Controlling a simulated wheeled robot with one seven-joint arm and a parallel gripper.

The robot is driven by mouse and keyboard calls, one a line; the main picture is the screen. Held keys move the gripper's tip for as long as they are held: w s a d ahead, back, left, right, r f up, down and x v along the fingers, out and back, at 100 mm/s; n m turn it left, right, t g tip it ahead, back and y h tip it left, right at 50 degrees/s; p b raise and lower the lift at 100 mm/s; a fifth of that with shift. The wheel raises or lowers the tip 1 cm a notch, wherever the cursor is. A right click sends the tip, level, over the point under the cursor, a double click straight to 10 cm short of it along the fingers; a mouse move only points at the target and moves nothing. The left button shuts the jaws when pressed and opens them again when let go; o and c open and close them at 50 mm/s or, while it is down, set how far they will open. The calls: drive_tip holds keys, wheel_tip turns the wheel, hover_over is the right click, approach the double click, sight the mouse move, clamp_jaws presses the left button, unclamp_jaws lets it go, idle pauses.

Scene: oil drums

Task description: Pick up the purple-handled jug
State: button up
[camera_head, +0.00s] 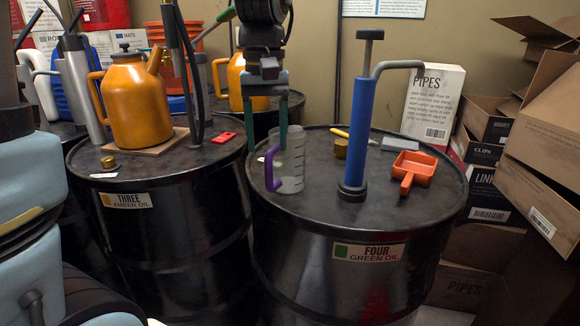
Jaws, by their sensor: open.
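The purple-handled jug (292,172) is a clear grey measuring jug standing upright on the top of the green oil drum marked FOUR (410,205), near its left side. Its purple handle (270,168) faces left. My gripper (267,146) hangs pointing down from above, open, with its greenish fingers spread to either side of the space above the handle. The right finger overlaps the jug's upper left edge in the picture; I cannot tell whether it touches. Nothing is held.
A blue hand pump (358,135) stands right of the jug. An orange scoop (410,170) and a brass cap (340,148) lie on the same drum. An orange oil can (135,105) stands on drum THREE (160,225) at left. Cardboard boxes (535,130) stack at right.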

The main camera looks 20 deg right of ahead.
sight(270, 189)
wheel_tip(270, 189, down, 4)
drive_tip(key=shift+r, duration=0.15)
drive_tip(key=f, duration=0.5)
drive_tip(key=shift+s+p, duration=0.25)
drive_tip(key=shift+p, duration=0.15)
drive_tip(key=shift+c, duration=0.2)
clamp_jaws()
idle(0.8)
